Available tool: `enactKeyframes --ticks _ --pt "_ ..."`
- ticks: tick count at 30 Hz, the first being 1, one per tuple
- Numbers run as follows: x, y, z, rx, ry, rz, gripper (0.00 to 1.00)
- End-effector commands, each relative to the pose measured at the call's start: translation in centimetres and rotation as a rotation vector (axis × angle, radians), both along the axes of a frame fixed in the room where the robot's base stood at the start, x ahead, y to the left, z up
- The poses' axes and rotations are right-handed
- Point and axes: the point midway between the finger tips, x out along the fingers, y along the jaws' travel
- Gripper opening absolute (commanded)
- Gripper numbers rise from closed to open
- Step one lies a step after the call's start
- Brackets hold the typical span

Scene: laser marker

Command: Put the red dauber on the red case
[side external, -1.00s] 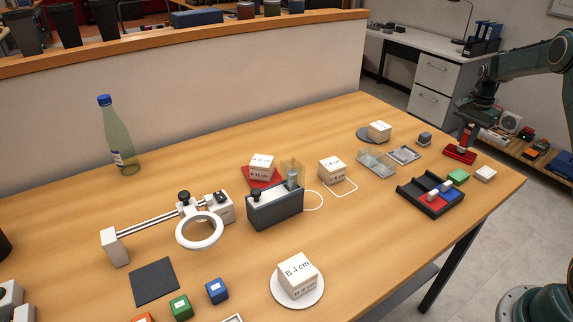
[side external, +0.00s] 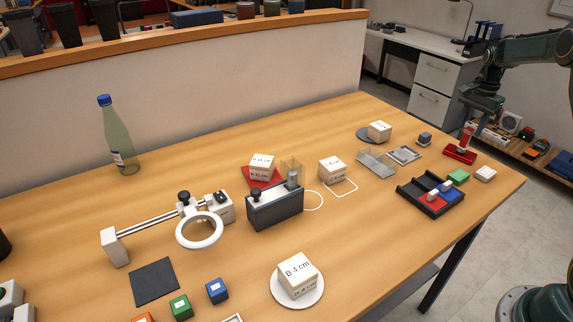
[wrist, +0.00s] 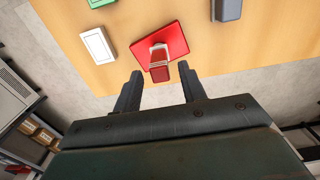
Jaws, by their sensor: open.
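The red case (side external: 452,155) lies flat near the right end of the table. The red dauber (side external: 466,138), with a pale band, stands upright on it. In the wrist view the red case (wrist: 174,38) is a red plate, with the dauber (wrist: 159,71) on it pointing toward the camera. My gripper (side external: 481,106) is above the dauber in the side view, apart from it. In the wrist view my gripper (wrist: 160,78) has its fingers spread on either side of the dauber, with gaps. It is open and holds nothing.
A white case (side external: 485,174) and a green case (side external: 458,176) lie close in front of the red case. A dark tray (side external: 408,184) holds red and blue pieces. A small grey block (side external: 425,139) stands to the left. The table edge is close on the right.

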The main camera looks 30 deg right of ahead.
Motion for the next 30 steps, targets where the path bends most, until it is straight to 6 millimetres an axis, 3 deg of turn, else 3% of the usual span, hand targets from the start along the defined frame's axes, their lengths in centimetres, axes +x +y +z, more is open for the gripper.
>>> enactKeyframes --ticks 9,15,30 --pt "0.0 0.0 5.3 -0.002 -0.002 0.000 0.41" --pt "0.0 0.0 7.2 0.000 0.000 0.000 0.41" --pt "0.0 0.0 7.9 0.001 0.001 0.000 0.41"
